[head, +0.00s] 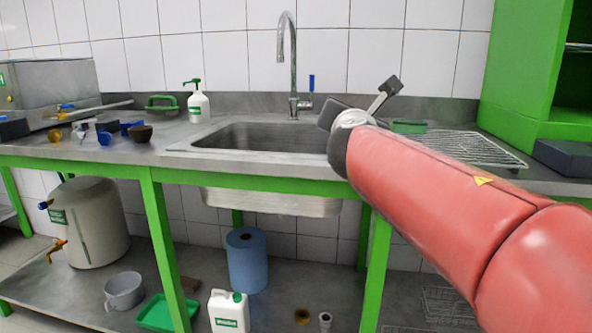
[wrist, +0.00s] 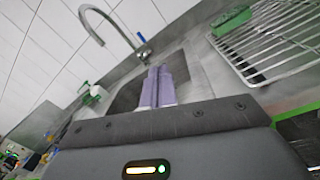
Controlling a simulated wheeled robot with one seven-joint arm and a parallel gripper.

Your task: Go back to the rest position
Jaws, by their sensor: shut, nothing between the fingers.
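My red arm reaches in from the right in the head view, and my gripper (head: 392,86) is at its end, above the right side of the sink (head: 275,133). In the wrist view my gripper (wrist: 160,68) shows two pale purple fingers side by side, closed together with nothing between them. The fingers point toward the sink (wrist: 128,98) and touch nothing that I can see. Part of the sink's right edge is hidden by my arm in the head view.
A tall faucet (head: 285,50) stands behind the sink. A wire rack (head: 465,150) and a green cabinet (head: 525,85) are to the right. A soap bottle (head: 198,103) and several small fittings (head: 105,137) are on the left counter. A blue roll (head: 247,262) stands on the lower shelf.

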